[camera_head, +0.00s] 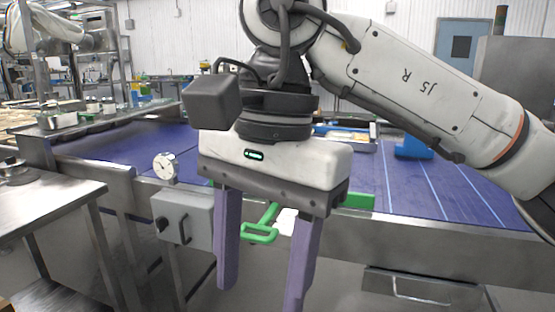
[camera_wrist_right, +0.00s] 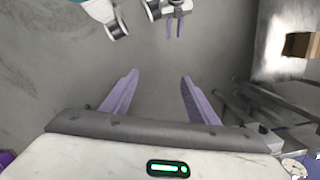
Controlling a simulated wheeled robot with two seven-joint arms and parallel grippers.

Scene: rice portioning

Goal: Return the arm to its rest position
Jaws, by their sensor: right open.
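My right arm (camera_head: 430,100) comes in from the right in the head view, with its wrist at the middle and the gripper pointing down. My right gripper (camera_head: 260,297) hangs in front of the conveyor's near edge. Its two purple fingers are wide apart, with nothing between them. In the right wrist view the fingers (camera_wrist_right: 152,88) are also apart and empty, over grey floor. At the top of that view are two small purple fingers (camera_wrist_right: 174,27), seemingly my left gripper; they are too small to judge.
The blue conveyor (camera_head: 440,190) runs behind my gripper. A green handle (camera_head: 260,232) juts out behind the fingers. A grey box with a handle (camera_head: 184,222) and a round dial (camera_head: 165,167) are left of it. A steel table (camera_head: 45,205) stands at left.

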